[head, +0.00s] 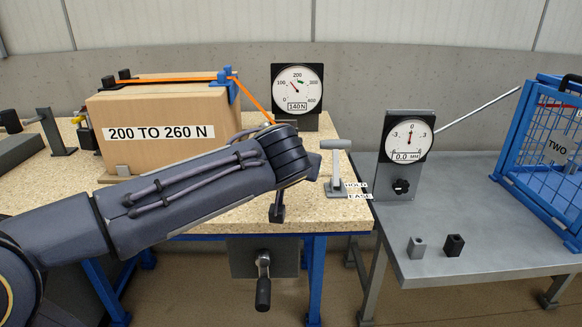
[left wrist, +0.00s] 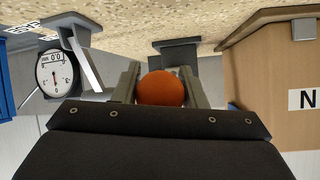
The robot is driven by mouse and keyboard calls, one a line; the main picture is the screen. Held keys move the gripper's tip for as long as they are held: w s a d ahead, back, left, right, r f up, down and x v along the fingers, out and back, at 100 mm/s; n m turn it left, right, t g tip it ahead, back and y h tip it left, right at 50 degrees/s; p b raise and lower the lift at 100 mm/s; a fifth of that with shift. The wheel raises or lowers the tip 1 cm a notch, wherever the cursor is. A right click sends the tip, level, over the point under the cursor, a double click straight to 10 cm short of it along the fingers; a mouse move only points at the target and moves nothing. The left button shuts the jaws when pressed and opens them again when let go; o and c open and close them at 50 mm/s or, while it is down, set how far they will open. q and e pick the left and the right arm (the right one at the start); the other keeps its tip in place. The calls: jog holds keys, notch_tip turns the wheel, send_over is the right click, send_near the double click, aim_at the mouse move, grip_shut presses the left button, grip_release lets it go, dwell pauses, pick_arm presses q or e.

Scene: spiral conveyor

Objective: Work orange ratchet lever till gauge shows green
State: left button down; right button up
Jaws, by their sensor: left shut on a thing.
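The orange ball knob of the ratchet lever (left wrist: 161,89) sits between the two fingers of my left gripper (left wrist: 160,76) in the left wrist view, and the fingers are shut on it. In the head view my left forearm and wrist hide the lever and the fingers. The round force gauge (head: 297,90) stands at the back of the table and reads 140 N. Its red needle points up and left, short of the small green mark. An orange strap (head: 175,79) runs over the carton (head: 165,110), labelled 200 TO 260 N, and down behind my wrist. My right gripper is not in view.
A grey T-handle (head: 336,146) beside HOLD and EASE labels stands right of my wrist. A crank (head: 263,280) hangs below the table edge. The right grey table (head: 480,200) bears a dial gauge (head: 407,138), small blocks and a blue cage (head: 550,150).

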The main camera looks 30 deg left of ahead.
pick_arm(q)
jog(key=shift+f, duration=0.25)
jog(key=c, duration=0.9)
grip_release()
jog(key=shift+r, duration=0.1)
jog(key=shift+s+d+r, duration=0.1)
jog(key=shift+s+r, duration=0.05)
jog(key=p+v, duration=0.1)
jog(key=v, duration=0.6)
jog(key=shift+s+p, duration=0.2)
jog(key=shift+p, duration=0.2)
jog(key=shift+d, duration=0.1)
